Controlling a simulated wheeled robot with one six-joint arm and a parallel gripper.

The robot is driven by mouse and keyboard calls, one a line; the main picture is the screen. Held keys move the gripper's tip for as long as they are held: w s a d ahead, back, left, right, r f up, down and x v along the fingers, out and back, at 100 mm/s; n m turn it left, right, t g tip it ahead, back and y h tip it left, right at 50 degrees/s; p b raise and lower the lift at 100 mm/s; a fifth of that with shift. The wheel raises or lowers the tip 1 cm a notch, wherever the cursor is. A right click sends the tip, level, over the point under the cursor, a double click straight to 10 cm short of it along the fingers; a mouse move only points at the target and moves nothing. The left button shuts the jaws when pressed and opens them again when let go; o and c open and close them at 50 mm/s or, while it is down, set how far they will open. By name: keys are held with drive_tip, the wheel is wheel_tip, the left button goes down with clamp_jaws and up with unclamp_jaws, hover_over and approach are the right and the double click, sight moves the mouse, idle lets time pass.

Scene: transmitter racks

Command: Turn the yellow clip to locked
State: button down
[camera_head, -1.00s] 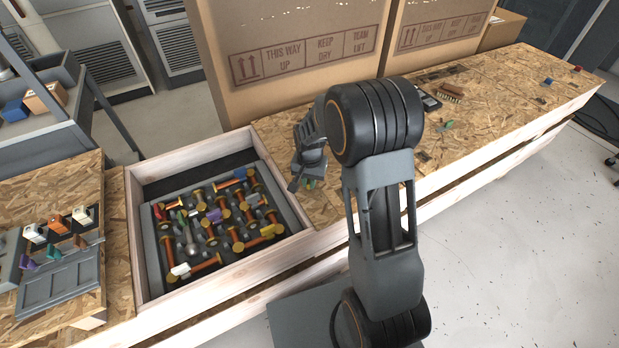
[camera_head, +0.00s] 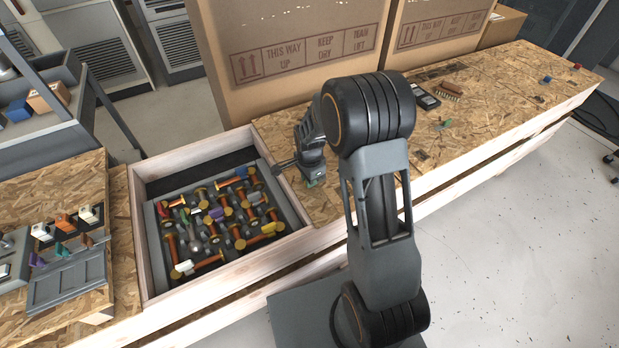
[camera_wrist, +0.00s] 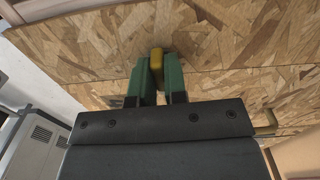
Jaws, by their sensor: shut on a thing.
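In the wrist view, the yellow clip (camera_wrist: 156,60) sits between the two green fingertips of my gripper (camera_wrist: 156,72). The fingers are closed on it from both sides, and only its upper part shows against the chipboard. In the head view, my gripper (camera_head: 314,182) points down at the chipboard bench, just right of the open crate. The clip cannot be made out there, hidden by the gripper and wrist. I cannot read any locked mark in either view.
The wooden crate (camera_head: 222,264) left of my gripper holds a tray of coloured parts. Large cardboard boxes (camera_head: 290,55) stand behind the bench. Small electronic parts (camera_head: 449,91) lie farther right on the chipboard. A yellowish bar (camera_wrist: 266,123) shows at right in the wrist view.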

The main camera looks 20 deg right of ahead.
drive_tip(key=shift+m, duration=0.4)
drive_tip(key=c, duration=1.2)
unclamp_jaws()
drive_tip(key=shift+o, duration=0.2)
drive_tip(key=shift+r, duration=0.1)
wheel_tip(320, 180, up, 14)
drive_tip(key=p, duration=0.2)
drive_tip(key=shift+p, duration=0.35)
drive_tip(key=shift+f, duration=0.2)
